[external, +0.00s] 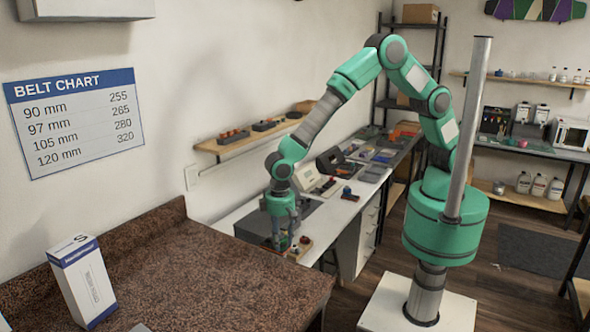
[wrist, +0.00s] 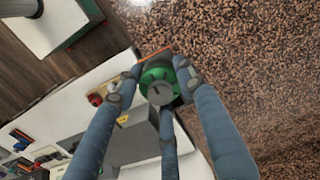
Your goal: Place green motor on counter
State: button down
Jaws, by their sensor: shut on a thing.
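The green motor (wrist: 158,82) is a round green piece with a grey centre, seen in the wrist view between my fingers. My gripper (wrist: 160,80) is shut on it. In the external view my gripper (external: 284,238) points down over the near end of the white workbench, just beyond the brown counter; the motor cannot be made out clearly there. The speckled brown counter (external: 200,270) fills the lower left of the external view. It also fills the right of the wrist view (wrist: 245,50).
A white and blue box (external: 82,282) stands on the counter's left part; the rest of its visible top is mostly clear. The counter has a raised back edge. A grey box (external: 253,228) and a small block with red knobs (external: 301,246) are on the white workbench near my gripper.

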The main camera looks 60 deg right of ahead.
jog(key=w+a, duration=0.3)
jog(key=a, duration=0.1)
jog(key=w+a+f, duration=0.1)
jog(key=w+a, duration=0.2)
jog(key=a, duration=0.1)
jog(key=w+a, duration=0.4)
jog(key=shift+f+b, duration=0.2)
jog(key=shift+b, duration=0.1)
jog(key=shift+f, duration=0.1)
jog(key=shift+f, duration=1.65)
jog(key=shift+f, duration=0.15)
jog(key=c, duration=1.1)
grip_release()
notch_tip(320, 180, up, 12)
jog(key=shift+p, duration=0.3)
